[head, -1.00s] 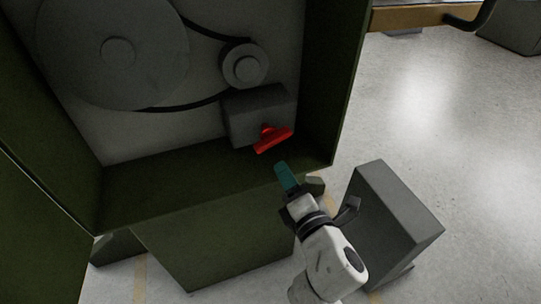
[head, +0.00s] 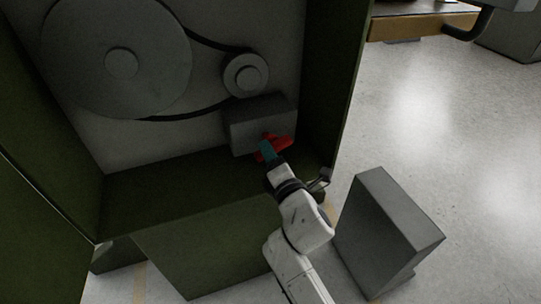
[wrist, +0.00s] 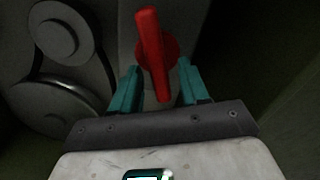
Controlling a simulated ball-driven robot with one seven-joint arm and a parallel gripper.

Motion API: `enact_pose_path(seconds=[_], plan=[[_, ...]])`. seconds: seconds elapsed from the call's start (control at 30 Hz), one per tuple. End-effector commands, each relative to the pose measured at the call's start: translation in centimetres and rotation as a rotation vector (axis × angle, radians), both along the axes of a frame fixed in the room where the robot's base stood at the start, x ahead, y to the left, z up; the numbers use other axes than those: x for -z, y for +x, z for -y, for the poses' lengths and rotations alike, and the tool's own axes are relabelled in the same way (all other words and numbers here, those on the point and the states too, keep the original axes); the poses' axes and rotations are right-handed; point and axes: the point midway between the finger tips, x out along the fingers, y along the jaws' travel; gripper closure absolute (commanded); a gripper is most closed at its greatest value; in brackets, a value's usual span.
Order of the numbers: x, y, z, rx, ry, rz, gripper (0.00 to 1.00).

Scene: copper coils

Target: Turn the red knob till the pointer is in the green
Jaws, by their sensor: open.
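The red knob (head: 281,143) is a bar-shaped handle on a round base, on the front of a grey box inside the green cabinet. In the wrist view the knob (wrist: 155,50) stands nearly upright, leaning slightly left at its top. My gripper (head: 266,150) is at the knob and partly covers it in the head view. In the wrist view the teal fingers of my gripper (wrist: 159,82) are apart, one on each side of the knob's lower end, with visible gaps. I cannot make out a pointer or a green zone in either view.
The grey box (head: 262,112) sits below a small pulley (head: 245,75) and a large wheel (head: 116,62), joined by a black belt. The cabinet's right wall (head: 335,90) is close to my gripper. A grey block (head: 392,225) stands on the floor at right.

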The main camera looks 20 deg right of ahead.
Motion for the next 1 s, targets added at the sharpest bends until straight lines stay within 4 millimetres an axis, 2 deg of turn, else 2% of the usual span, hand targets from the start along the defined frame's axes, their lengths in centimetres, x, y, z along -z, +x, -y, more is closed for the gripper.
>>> enact_pose_path(seconds=[0.1, 0.57, 1.0], plan=[[0.01, -0.02, 0.00, 0.000, 0.000, 0.000, 0.57], [0.02, -0.04, 0.00, 0.000, 0.001, -0.001, 1.00], [-0.04, 0.00, -0.03, 0.000, 0.051, -0.001, 1.00]])
